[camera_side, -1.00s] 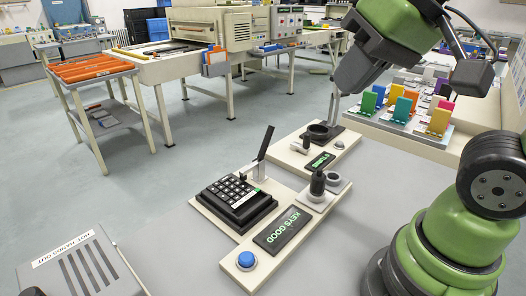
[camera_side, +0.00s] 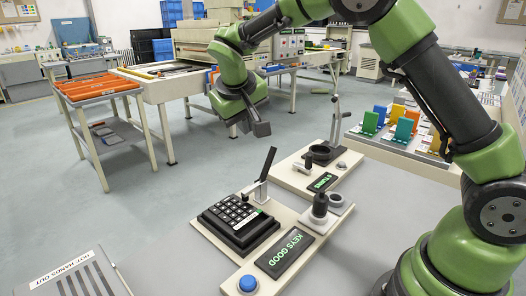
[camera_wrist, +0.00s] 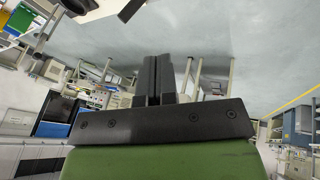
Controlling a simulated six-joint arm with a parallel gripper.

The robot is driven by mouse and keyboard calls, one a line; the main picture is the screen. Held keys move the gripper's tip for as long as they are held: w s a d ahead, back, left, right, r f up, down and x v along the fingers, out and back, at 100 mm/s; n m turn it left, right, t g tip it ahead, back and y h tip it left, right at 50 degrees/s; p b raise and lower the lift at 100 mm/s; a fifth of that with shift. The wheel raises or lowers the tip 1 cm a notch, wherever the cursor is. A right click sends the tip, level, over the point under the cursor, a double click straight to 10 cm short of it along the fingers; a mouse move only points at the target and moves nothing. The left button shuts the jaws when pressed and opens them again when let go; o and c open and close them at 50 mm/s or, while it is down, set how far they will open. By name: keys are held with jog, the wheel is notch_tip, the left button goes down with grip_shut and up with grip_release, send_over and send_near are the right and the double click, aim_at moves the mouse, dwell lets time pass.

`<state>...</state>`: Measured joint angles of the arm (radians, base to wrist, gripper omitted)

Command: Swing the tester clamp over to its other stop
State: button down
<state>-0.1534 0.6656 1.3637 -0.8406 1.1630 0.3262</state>
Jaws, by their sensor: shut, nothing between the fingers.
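The tester clamp (camera_side: 265,170) is a black lever on a pale bracket at the back edge of the keypad tester. It stands up, tilted, with its top leaning right and away from the keys. The black keypad (camera_side: 237,216) lies uncovered on a cream base. A dark panel beside it reads KEYS GOOD (camera_side: 284,250). My gripper (camera_side: 258,127) is in the air above and behind the clamp, apart from it. In the wrist view its two dark fingers (camera_wrist: 154,79) are together with nothing between them. The clamp is not visible in the wrist view.
A blue button (camera_side: 248,284) sits at the tester's front. Coloured cards (camera_side: 404,128) fill a rack at right.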

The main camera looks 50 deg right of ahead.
aim_at(273, 150)
jog(key=x, duration=0.3)
jog(key=d+x, duration=0.1)
jog(key=x, duration=0.3)
jog(key=s+x, duration=0.1)
jog(key=x, duration=0.2)
jog(key=shift+d+f, duration=0.1)
jog(key=shift+d, duration=0.25)
jog(key=shift+s+d+f, duration=0.15)
jog(key=shift+d+f, duration=0.15)
jog(key=shift+d, duration=0.25)
jog(key=shift+d+y, duration=0.35)
jog(key=shift+y, duration=0.15)
jog(key=shift+d+f+y, duration=0.15)
jog(key=shift+d+y, duration=0.3)
jog(key=shift+y, duration=0.05)
jog(key=shift+d+f+m+y, duration=0.15)
jog(key=shift+d+y, duration=0.35)
jog(key=shift+y, duration=0.05)
jog(key=shift+d+f+m+y, duration=0.15)
jog(key=shift+d+f+y, duration=0.05)
jog(key=shift+d+y, duration=0.3)
jog(key=shift+d+f+m+y, duration=0.1)
jog(key=shift+d+f+y, duration=0.6)
jog(key=shift+f+y, duration=0.25)
jog(key=shift+d+f+m+y, duration=0.1)
jog(key=shift+d+f+y, duration=0.65)
jog(key=shift+f, duration=0.25)
jog(key=shift+d+f+m+y, duration=0.1)
jog(key=shift+d+f+y, duration=0.5)
jog(key=shift+f+y, duration=0.4)
